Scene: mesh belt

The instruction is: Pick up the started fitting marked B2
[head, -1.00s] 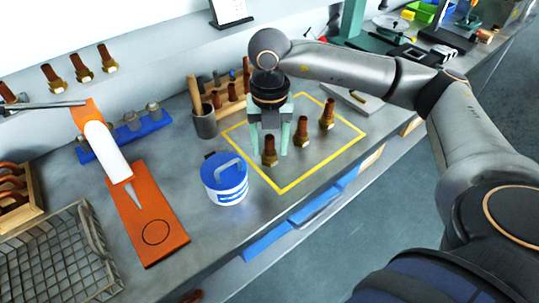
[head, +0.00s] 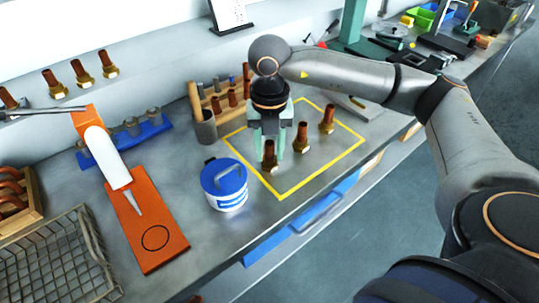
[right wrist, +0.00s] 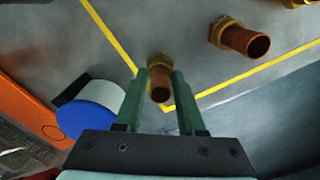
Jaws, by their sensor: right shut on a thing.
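Three copper fittings with brass hex nuts stand in a yellow-outlined square (head: 283,197) on the grey bench. My right gripper (head: 271,150) is shut on the nearest fitting (head: 269,158), which is upright; whether it touches the bench I cannot tell. In the right wrist view this fitting (right wrist: 160,83) shows between the two green fingers (right wrist: 155,97). The middle fitting (head: 301,138) and the far fitting (head: 327,120) stand free to its right. No marking such as B2 is legible on any of them. My left gripper is not in view.
A white tub with a blue lid (head: 224,184) stands just left of the square. Behind are a grey cup (head: 206,130) and a wooden rack of fittings. An orange stand (head: 150,235) with a white cartridge and a wire basket (head: 60,262) are at the left.

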